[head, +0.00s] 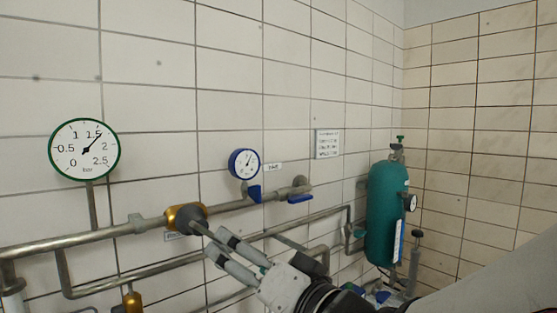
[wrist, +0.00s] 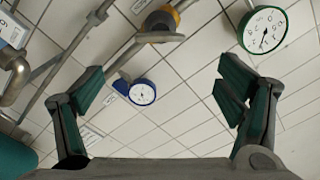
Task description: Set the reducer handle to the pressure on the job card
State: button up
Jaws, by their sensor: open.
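The brass reducer (head: 180,216) sits on the upper pipe with a dark grey handle (head: 200,221) on its right side. In the wrist view the reducer's brass body (wrist: 167,17) is at the top, with its grey handle (wrist: 160,37) below it. My gripper (head: 217,243) is open just below and right of the handle in the head view, with no contact clear. In the wrist view my gripper (wrist: 160,80) has spread, empty fingers. The green-rimmed gauge (head: 84,149) points near or slightly past 1.5. A white printed card (head: 327,143) hangs on the wall, its text too small to read.
A blue-rimmed gauge (head: 244,163) and a valve with a blue lever (head: 300,198) are right of the reducer. A green tank (head: 387,213) stands near the corner. Lower pipes (head: 160,275) run beneath the reducer. The tiled wall above the pipes is mostly clear.

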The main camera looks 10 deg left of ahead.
aim_at(211, 233)
jog(key=shift+s+a+b, duration=0.15)
jog(key=shift+a+b, duration=0.05)
jog(key=shift+b, duration=0.75)
jog(key=shift+d+b, duration=0.3)
jog(key=shift+b, duration=0.35)
jog(key=p+x, duration=0.2)
jog(key=x, duration=1.2)
jog(key=shift+d, duration=0.1)
jog(key=c, duration=1.2)
